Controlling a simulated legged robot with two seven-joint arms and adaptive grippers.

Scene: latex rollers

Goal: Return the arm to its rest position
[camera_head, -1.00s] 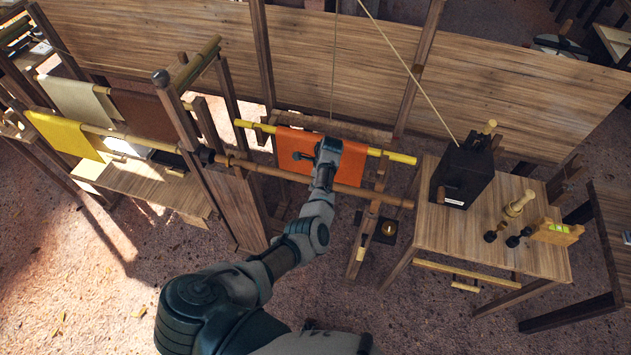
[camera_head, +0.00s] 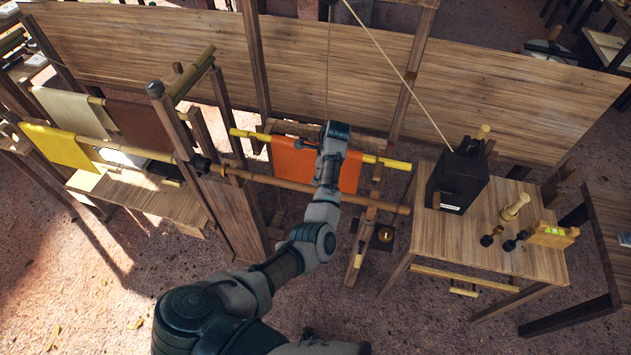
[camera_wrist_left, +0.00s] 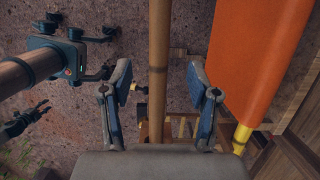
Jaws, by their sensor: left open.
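My left arm comes in from the bottom of the head view and reaches up to the rollers. Its gripper end (camera_head: 334,138) is over the orange cloth (camera_head: 292,164), with the fingertips hard to make out there. In the left wrist view the two fingers (camera_wrist_left: 158,70) are spread apart with nothing held. A bare wooden pole (camera_wrist_left: 157,45) runs through the view between them, and I cannot tell how far below it is. The orange cloth (camera_wrist_left: 255,60) hangs to the right of the fingers.
A yellow roller (camera_head: 385,162) carries the orange cloth, and a long wooden pole (camera_head: 380,203) runs in front of it. A table (camera_head: 440,235) with a dark box (camera_head: 460,180) stands to the right. A yellow cloth (camera_head: 60,147) hangs at left. Open floor lies in front.

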